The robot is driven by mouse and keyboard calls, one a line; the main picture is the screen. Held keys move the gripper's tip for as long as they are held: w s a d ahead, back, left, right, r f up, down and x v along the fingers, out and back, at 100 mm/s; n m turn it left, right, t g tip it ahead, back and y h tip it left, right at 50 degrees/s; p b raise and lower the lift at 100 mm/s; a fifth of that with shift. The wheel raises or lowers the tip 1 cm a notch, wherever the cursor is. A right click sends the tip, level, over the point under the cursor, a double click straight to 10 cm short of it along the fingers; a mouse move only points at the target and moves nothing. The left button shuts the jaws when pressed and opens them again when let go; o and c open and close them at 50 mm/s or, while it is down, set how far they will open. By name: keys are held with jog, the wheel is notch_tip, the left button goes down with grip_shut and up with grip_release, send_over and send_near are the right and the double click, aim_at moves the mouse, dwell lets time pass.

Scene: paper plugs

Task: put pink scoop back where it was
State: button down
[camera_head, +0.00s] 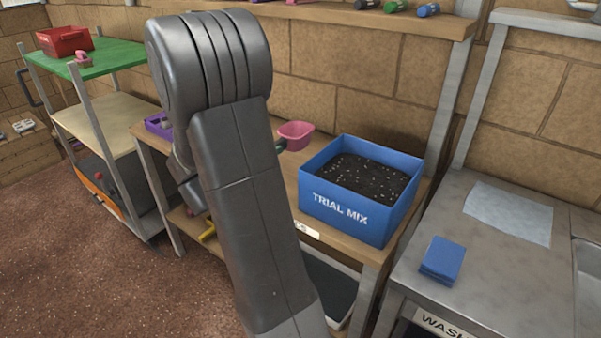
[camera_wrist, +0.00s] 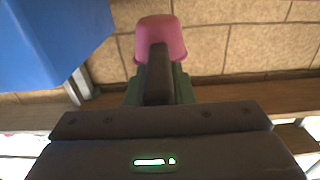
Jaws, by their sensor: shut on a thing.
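The pink scoop (camera_head: 296,134) shows just left of the blue bin in the head view, its cup toward the stone wall. The scoop's pink cup (camera_wrist: 160,35) is also at the top middle of the wrist view, straight ahead of my gripper (camera_wrist: 158,85). My gripper is shut on the scoop at its handle end. The grip itself is partly hidden by dark and green parts in the wrist view, and by my arm in the head view. How high the scoop is above the bench is hard to tell.
A blue bin (camera_head: 345,222) marked TRIAL MIX, holding dark speckled mix, stands on the wooden bench. A purple container (camera_head: 158,125) is left of my arm. A green-topped shelf (camera_head: 112,57) carries a red box (camera_head: 64,41). A steel counter with blue cloths is at right.

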notch_tip(320, 180, down, 10)
jog(key=shift+r+b, duration=0.2)
jog(key=shift+b, duration=0.75)
jog(key=shift+f, duration=0.2)
jog(key=c, duration=1.3)
grip_release()
jog(key=shift+o, duration=0.2)
jog(key=shift+r, duration=0.25)
jog(key=v, duration=1.2)
